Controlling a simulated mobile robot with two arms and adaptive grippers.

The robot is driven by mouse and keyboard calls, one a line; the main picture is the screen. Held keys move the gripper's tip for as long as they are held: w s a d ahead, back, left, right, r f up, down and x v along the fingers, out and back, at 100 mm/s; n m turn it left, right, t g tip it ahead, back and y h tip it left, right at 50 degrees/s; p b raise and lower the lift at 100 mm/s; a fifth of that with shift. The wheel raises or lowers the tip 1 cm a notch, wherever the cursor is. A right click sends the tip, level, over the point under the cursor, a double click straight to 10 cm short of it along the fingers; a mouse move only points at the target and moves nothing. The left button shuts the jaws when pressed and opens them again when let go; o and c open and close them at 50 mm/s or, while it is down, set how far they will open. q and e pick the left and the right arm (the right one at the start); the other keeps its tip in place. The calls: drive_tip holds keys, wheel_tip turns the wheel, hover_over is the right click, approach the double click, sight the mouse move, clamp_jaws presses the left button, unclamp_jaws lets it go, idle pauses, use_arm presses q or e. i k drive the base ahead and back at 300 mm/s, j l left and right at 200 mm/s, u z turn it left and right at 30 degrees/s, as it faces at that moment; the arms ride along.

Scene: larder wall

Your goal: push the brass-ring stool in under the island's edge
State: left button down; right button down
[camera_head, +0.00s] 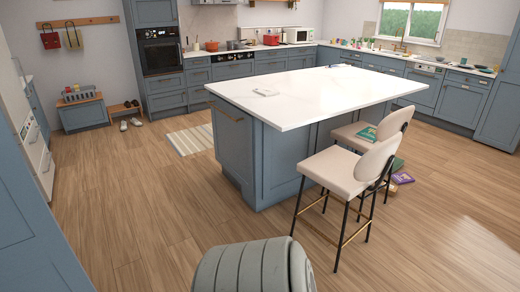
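The nearer stool (338,172) has a cream seat and rounded back, black legs and brass foot bars (320,233). It stands upright on the wood floor at the right of the island (225,150), its back turned away from the island. Its seat is mostly outside the white worktop's edge (355,110). A second, similar stool (395,121) stands just behind it, with a teal book (367,134) on its seat. Its lower part is largely hidden, so I cannot see its foot bars clearly. Neither of my grippers is in view.
A green book (398,164) and a purple book (402,178) lie on the floor close behind the nearer stool. A striped rug (190,139) and shoes (130,123) lie at the left. The floor (430,240) at the front right is clear.

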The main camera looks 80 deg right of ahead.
sight(346, 173)
drive_tip(key=z, duration=3.55)
drive_tip(key=i+l, duration=0.15)
drive_tip(key=i, duration=0.35)
drive_tip(key=i+l, duration=0.15)
drive_tip(key=i, duration=0.35)
drive_tip(key=i+l, duration=0.15)
drive_tip(key=i, duration=0.4)
